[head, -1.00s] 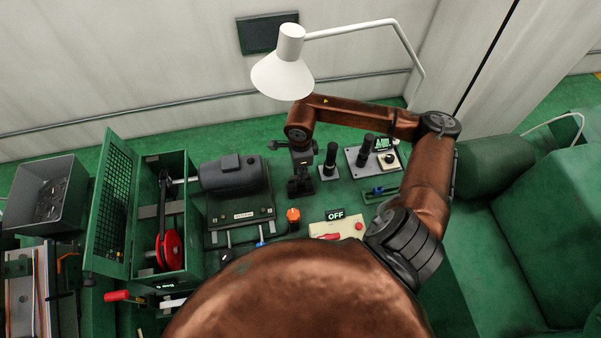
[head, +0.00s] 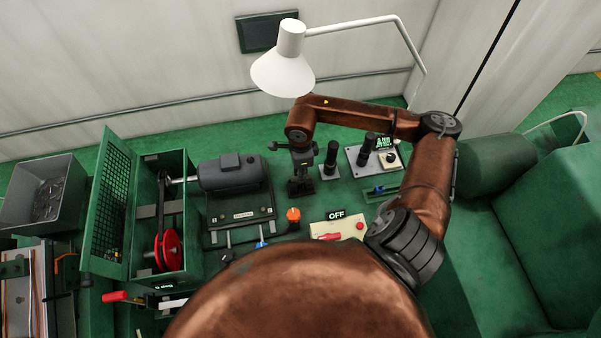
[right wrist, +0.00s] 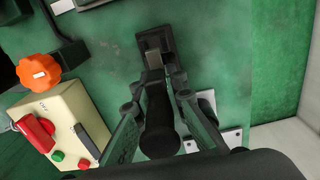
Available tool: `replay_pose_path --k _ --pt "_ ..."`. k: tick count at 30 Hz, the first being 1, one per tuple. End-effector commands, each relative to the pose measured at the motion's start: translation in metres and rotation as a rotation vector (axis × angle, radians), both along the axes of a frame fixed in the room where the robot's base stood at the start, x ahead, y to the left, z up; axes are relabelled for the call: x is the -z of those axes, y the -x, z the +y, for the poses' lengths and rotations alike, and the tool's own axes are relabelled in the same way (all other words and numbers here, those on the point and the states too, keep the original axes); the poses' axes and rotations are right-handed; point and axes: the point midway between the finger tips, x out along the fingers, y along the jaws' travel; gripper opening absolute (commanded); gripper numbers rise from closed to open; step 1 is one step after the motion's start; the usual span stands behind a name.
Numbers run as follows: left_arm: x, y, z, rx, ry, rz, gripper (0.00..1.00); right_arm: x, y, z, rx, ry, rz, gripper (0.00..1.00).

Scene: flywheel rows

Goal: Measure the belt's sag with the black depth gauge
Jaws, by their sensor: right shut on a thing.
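The black depth gauge (right wrist: 160,125) stands upright in my right gripper (right wrist: 155,92), which is shut on its dark body. Below the fingers, a short metal part of it meets a small black base (right wrist: 168,35) on the green bench. In the head view my right gripper (head: 301,165) is at the back of the bench, right of the grey motor. The black belt (head: 161,205) runs in the open green housing at left, from a small pulley down to the red flywheel (head: 168,250). My left gripper is not in view.
The grey motor (head: 231,172) sits between housing and gripper. An orange knob (head: 293,215) and a cream switch box (head: 338,229) marked OFF stand in front. A black post (head: 330,158) and a grey plate (head: 375,160) with a black cylinder are just right. A white lamp (head: 283,75) hangs above.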

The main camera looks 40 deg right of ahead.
Motion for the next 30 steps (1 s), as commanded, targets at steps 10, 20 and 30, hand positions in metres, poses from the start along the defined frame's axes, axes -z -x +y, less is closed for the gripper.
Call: replay_pose_path --k 10,20,30 --pt "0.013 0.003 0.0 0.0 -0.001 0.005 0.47 0.015 0.0 0.0 0.0 0.0 0.0 0.0" --pt "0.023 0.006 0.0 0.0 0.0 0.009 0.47 0.027 0.0 0.0 0.0 0.0 -0.001 0.0" --pt "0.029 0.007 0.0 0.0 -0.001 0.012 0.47 0.034 0.0 0.0 0.0 0.0 -0.001 0.0"
